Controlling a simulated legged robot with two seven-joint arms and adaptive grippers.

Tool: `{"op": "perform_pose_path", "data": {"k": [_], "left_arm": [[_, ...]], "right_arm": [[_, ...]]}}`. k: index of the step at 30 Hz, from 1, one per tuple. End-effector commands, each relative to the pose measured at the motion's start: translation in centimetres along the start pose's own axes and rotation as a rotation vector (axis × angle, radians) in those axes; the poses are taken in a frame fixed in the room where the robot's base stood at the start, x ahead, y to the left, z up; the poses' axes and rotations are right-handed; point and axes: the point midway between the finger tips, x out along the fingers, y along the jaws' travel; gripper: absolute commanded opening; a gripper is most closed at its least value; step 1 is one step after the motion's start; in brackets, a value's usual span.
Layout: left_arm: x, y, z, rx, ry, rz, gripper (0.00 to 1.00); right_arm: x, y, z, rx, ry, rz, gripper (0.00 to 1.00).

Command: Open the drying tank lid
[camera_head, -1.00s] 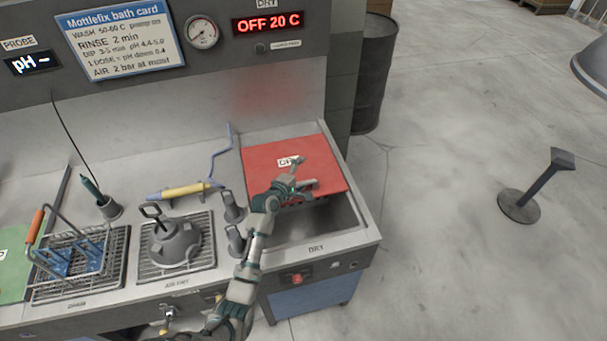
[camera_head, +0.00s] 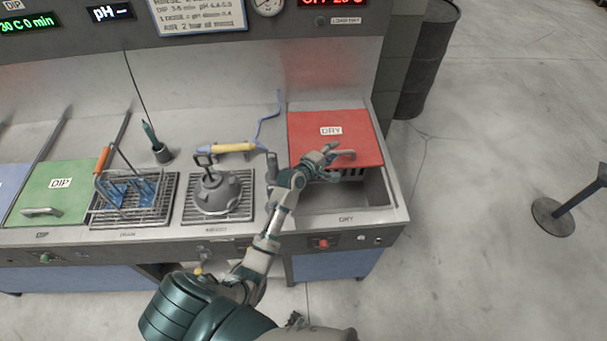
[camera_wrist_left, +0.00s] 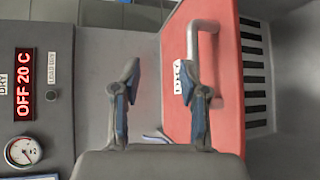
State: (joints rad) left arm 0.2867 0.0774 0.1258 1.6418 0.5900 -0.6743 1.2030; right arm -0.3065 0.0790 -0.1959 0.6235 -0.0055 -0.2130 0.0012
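The red drying tank lid (camera_head: 310,128), labelled DRY, lies over the back part of the tank. The tank's front part (camera_head: 345,195) is uncovered, with a dark slotted strip under the lid's front edge. The lid has a grey handle (camera_head: 346,155) near that edge. My left gripper (camera_head: 322,158) is just left of the handle, above the lid. In the left wrist view my left gripper (camera_wrist_left: 160,80) is open, with nothing visible between its fingers. The lid (camera_wrist_left: 222,110) and its handle (camera_wrist_left: 210,28) are there by the right finger; contact cannot be told. My right gripper is not visible.
A green DIP lid (camera_head: 55,190) is further left. A dark barrel (camera_head: 425,60) stands behind right. The right floor is mostly clear.

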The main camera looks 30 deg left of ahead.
Motion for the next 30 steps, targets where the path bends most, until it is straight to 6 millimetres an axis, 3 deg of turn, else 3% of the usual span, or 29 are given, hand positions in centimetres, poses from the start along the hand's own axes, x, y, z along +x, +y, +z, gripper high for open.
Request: {"op": "perform_pose_path", "data": {"k": [30], "left_arm": [[-7.4, -1.4, 0.1, -0.003, -0.003, -0.016, 0.43]], "right_arm": [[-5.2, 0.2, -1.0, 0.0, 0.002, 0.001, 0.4]]}}
